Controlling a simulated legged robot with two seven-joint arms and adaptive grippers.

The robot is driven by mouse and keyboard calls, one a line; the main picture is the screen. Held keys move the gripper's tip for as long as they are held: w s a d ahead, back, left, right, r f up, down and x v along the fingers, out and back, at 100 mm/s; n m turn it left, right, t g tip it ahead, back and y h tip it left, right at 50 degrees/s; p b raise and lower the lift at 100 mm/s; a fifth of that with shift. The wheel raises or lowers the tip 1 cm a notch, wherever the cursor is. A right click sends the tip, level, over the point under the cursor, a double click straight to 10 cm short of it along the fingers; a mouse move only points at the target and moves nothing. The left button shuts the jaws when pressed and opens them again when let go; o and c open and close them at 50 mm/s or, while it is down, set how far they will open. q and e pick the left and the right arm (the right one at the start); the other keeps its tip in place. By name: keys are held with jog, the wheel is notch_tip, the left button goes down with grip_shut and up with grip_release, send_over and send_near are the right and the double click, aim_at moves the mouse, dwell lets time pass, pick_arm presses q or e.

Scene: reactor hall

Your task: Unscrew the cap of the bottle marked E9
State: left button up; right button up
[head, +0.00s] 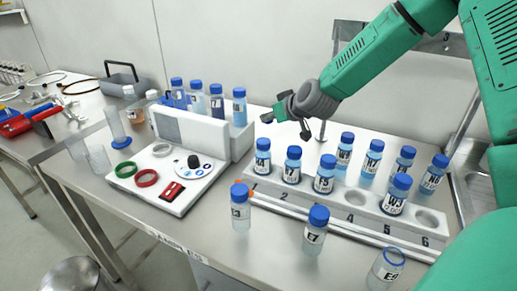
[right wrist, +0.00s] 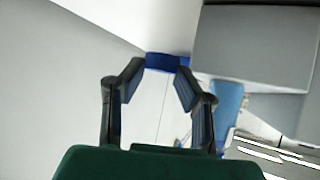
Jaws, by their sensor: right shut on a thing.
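The bottle marked E9 (head: 386,268) stands upright at the front right of the bench. Its top looks open, with a thin blue ring at the rim and no cap on it. My right gripper (head: 284,118) is up over the bench, behind the numbered rack and well away from E9. In the right wrist view my right gripper (right wrist: 160,78) is shut on a blue cap (right wrist: 166,61), held between its fingertips. The cap is mostly hidden in the head view. My left gripper is not in view.
Capped bottles E7 (head: 316,232) and another (head: 240,210) stand before the numbered rack (head: 345,205), which holds several capped bottles. A white device (head: 180,185) with red and green rings is at left. More capped bottles stand behind it.

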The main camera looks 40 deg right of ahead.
notch_tip(320, 180, down, 4)
jog(key=shift+d+f, duration=0.1)
jog(key=shift+f, duration=0.15)
notch_tip(320, 180, down, 3)
jog(key=shift+f+b, duration=0.1)
jog(key=shift+b, duration=0.4)
jog(key=o, duration=1.1)
jog(key=p+v, duration=0.1)
jog(key=v, duration=0.9)
jog(key=shift+s+r+p, duration=0.15)
jog(key=shift+r+p, duration=0.2)
jog(key=shift+v, duration=0.8)
